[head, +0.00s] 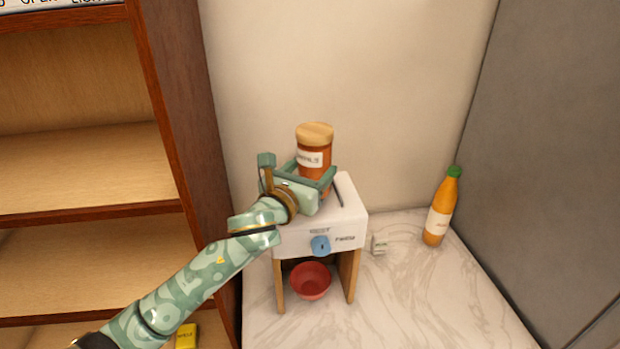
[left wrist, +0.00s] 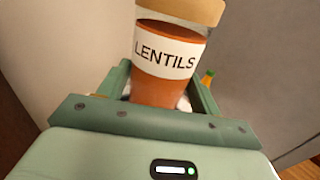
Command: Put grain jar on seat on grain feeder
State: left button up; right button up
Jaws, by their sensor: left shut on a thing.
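The grain jar (head: 314,147), orange-brown with a tan lid and a white label, stands upright over the top of the white grain feeder (head: 340,227). In the left wrist view the jar (left wrist: 168,70) reads LENTILS. My left gripper (head: 316,172) is shut on the jar low on its body, with a finger on each side. The seat under the jar is hidden by the gripper, so I cannot tell whether the jar touches it. The feeder has a blue knob (head: 320,246) on its front. My right gripper is not in view.
A red bowl (head: 310,283) sits under the feeder between its wooden legs. An orange bottle (head: 440,208) with a green cap and a small white block (head: 380,244) stand to the right on the marble counter (head: 420,300). A wooden shelf unit (head: 180,120) rises at left.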

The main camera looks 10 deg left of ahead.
pick_arm(q)
jog(key=shift+f, duration=0.65)
jog(key=o, duration=1.4)
jog(key=shift+f, duration=0.2)
jog(key=shift+s, duration=0.1)
jog(key=shift+r, duration=0.15)
jog(key=v, duration=1.2)
jog(key=shift+b, duration=0.35)
